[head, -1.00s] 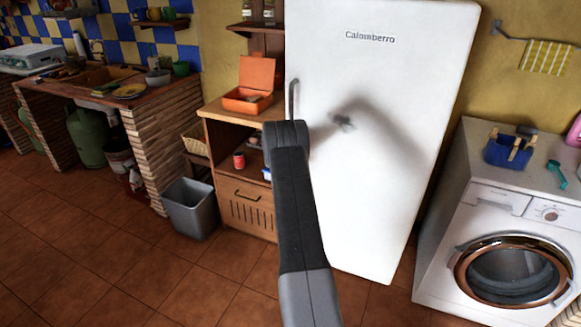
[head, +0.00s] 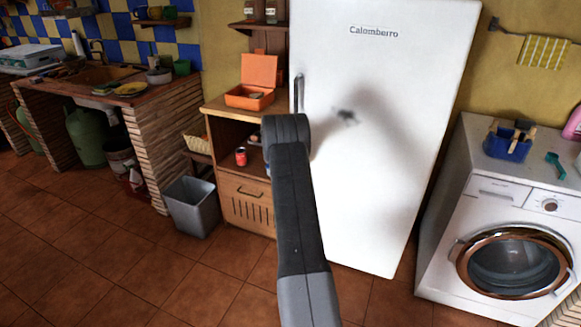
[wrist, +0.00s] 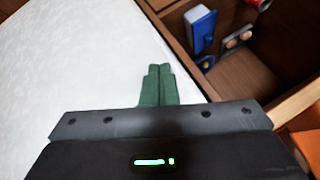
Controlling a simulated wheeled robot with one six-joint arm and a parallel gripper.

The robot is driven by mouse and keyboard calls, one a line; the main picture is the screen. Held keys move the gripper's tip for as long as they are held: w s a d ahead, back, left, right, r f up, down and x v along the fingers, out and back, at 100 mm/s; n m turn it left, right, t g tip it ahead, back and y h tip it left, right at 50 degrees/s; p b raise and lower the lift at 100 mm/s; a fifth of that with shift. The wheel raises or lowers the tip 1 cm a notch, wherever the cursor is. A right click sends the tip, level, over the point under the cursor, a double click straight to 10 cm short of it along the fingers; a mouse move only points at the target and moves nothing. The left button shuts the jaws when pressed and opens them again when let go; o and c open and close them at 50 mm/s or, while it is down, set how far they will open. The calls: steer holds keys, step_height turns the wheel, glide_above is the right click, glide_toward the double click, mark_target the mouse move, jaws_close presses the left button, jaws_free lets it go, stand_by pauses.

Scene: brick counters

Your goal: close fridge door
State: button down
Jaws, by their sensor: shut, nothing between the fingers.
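The tall white fridge (head: 400,120) stands in the middle of the head view, its broad door facing me. Its vertical handle (head: 299,93) is at the door's left edge. A blurred shadow lies across the door. The white door surface also fills the left of the wrist view (wrist: 75,75). My gripper (wrist: 159,68) shows there with its green fingers together and empty, in front of the white surface near its edge. I cannot tell if they touch it. My arm covers the door's lower left edge in the head view, so any remaining gap there is hidden.
A wooden cabinet (head: 246,190) with open shelves and an orange box (head: 250,97) stands left of the fridge. A grey bin (head: 190,207) is on the floor before it. A washing machine (head: 510,225) stands at the right. Tiled floor at front left is clear.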

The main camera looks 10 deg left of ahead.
steer(key=s+a+r, duration=0.3)
steer(key=a+r, duration=0.1)
steer(key=r, duration=0.3)
steer(key=shift+s+a+r+b, duration=0.2)
steer(key=shift+s+a+b, duration=0.05)
steer(key=shift+a+b, duration=0.2)
